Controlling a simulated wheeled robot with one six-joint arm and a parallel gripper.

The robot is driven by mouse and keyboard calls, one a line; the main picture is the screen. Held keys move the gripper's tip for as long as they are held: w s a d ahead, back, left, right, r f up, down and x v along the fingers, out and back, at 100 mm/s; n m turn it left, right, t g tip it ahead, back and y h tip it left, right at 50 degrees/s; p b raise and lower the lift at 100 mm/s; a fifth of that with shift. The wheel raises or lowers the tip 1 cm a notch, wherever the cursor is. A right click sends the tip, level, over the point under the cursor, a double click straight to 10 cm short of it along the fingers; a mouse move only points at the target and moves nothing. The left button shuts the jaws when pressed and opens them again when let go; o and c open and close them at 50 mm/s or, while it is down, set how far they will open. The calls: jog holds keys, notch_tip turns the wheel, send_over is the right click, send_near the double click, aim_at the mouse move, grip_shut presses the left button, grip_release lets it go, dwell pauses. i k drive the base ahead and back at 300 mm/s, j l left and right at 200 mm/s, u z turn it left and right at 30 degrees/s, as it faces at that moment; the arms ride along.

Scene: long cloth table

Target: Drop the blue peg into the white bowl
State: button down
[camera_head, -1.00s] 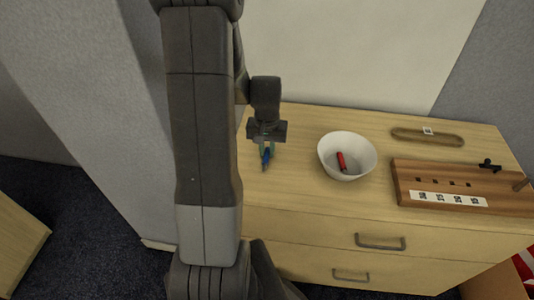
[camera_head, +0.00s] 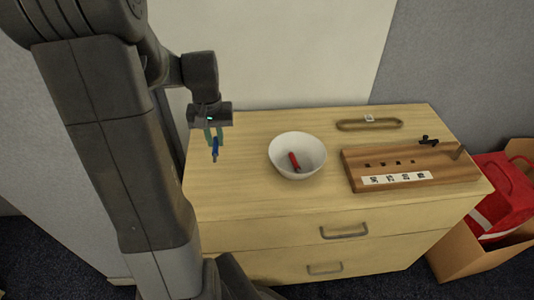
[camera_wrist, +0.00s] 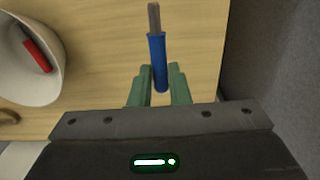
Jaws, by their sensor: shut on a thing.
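The blue peg (camera_head: 215,148) is held between the green fingers of my gripper (camera_head: 214,137), above the left part of the wooden dresser top. In the wrist view the blue peg (camera_wrist: 157,60) has a grey metal tip pointing away from my gripper (camera_wrist: 158,84). The white bowl (camera_head: 284,148) stands on the dresser to the right of my gripper, apart from it. A red peg (camera_head: 294,161) lies inside the bowl. The white bowl (camera_wrist: 55,88) also shows at the left of the wrist view.
A wooden board (camera_head: 356,170) with holes and a label strip lies right of the bowl, with a black piece (camera_head: 428,140) on it. A cardboard box (camera_head: 462,259) with a red bag (camera_head: 500,190) stands at the right.

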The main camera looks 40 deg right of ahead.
aim_at(302, 167)
jog(key=k+l, duration=0.15)
jog(key=l, duration=0.2)
jog(key=k+l+u, duration=0.1)
jog(key=l, duration=0.25)
jog(key=k+l, duration=0.2)
jog(key=l, duration=0.15)
jog(key=k+l+u, duration=0.1)
jog(key=l, duration=0.25)
jog(key=k, duration=0.05)
